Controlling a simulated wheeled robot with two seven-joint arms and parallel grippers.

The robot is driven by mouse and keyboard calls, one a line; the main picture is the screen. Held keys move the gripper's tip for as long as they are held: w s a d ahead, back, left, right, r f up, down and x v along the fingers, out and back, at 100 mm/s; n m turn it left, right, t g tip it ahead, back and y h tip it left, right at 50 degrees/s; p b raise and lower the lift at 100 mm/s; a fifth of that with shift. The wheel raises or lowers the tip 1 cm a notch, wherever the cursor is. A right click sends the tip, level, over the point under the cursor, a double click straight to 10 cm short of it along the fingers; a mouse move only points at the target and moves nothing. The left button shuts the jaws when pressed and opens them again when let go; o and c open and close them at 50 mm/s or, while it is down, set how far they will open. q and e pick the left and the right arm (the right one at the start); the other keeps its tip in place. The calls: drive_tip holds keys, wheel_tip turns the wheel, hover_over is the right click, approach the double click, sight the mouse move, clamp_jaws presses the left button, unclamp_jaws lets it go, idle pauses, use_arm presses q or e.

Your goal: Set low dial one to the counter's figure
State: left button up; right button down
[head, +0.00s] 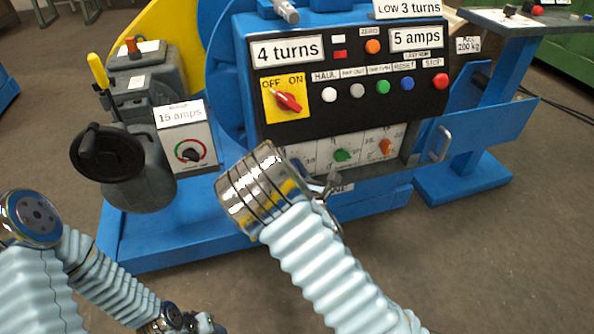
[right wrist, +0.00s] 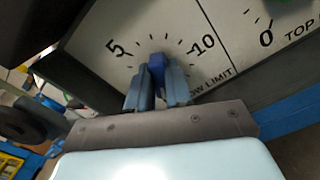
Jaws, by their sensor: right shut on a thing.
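In the right wrist view, the low limit dial's blue knob (right wrist: 157,64) sits between the two fingers of my right gripper (right wrist: 157,88), which is shut on it. The white dial face shows a 5 at left and a 10 at right; the fingers hide part of the scale, and I cannot tell the exact setting. In the head view, my right gripper (head: 322,186) is at the lower panel's left part, mostly behind my wrist. Displays read "4 turns" (head: 287,49) and "LOW 3 turns" (head: 408,8).
Beside the held knob are a green knob (head: 343,156) and an orange knob (head: 385,147). Above are a red OFF/ON switch (head: 288,101) and several push buttons. A separate dial box (head: 187,140) reads "15 amps".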

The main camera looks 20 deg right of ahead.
drive_tip(key=shift+f+m, duration=0.1)
drive_tip(key=shift+m, duration=0.2)
drive_tip(key=m+b, duration=0.3)
drive_tip(key=m, duration=0.1)
drive_tip(key=shift+d+f+m, duration=0.1)
drive_tip(key=shift+d+m, duration=0.05)
drive_tip(key=shift+m, duration=0.15)
drive_tip(key=m+b, duration=0.3)
drive_tip(key=m, duration=0.2)
drive_tip(key=shift+f, duration=0.15)
drive_tip(key=m+b, duration=0.3)
drive_tip(key=m, duration=0.2)
drive_tip(key=shift+f+b, duration=0.15)
drive_tip(key=shift+b, duration=0.15)
drive_tip(key=shift+m+b, duration=1.75)
drive_tip(key=shift+m, duration=0.55)
drive_tip(key=c, duration=1)
unclamp_jaws()
drive_tip(key=shift+c, duration=0.2)
